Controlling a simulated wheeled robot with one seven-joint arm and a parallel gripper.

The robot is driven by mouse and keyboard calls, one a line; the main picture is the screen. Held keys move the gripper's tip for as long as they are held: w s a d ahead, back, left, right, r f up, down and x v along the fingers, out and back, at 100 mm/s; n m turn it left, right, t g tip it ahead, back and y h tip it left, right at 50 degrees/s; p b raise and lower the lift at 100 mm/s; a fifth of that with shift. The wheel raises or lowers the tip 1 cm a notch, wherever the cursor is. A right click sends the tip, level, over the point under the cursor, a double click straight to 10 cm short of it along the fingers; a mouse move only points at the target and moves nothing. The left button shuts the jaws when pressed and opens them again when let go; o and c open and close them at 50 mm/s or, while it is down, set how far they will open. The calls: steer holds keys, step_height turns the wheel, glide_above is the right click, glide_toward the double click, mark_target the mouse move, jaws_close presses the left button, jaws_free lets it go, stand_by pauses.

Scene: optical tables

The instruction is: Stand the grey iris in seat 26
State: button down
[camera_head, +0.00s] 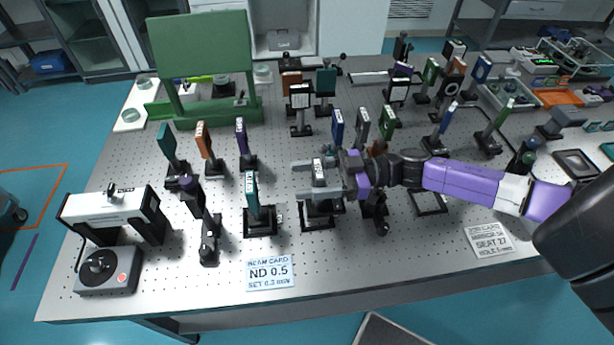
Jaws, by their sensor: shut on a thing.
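My gripper (314,180) reaches in from the right over the middle of the table, its two grey fingers pointing left. It is shut on a grey upright mounted piece with a white label on top, apparently the grey iris (319,170). The fingers hide part of its sides. Directly below it is a black-edged seat frame (319,226) on the table. I cannot tell whether the piece's foot touches the table inside that frame or hangs just above it. No seat number 26 is readable.
A teal plate mount (252,203) stands in a frame close to the left. Blue (338,127), grey (362,124) and green (388,123) mounts stand behind the gripper. An empty frame (429,203) lies right, under my arm. Cards reading ND 0.5 (270,273) and SEAT 27 (489,240) lie in front.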

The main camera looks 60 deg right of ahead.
steer(key=shift+f, duration=0.2)
steer(key=shift+c, duration=2.2)
jaws_free()
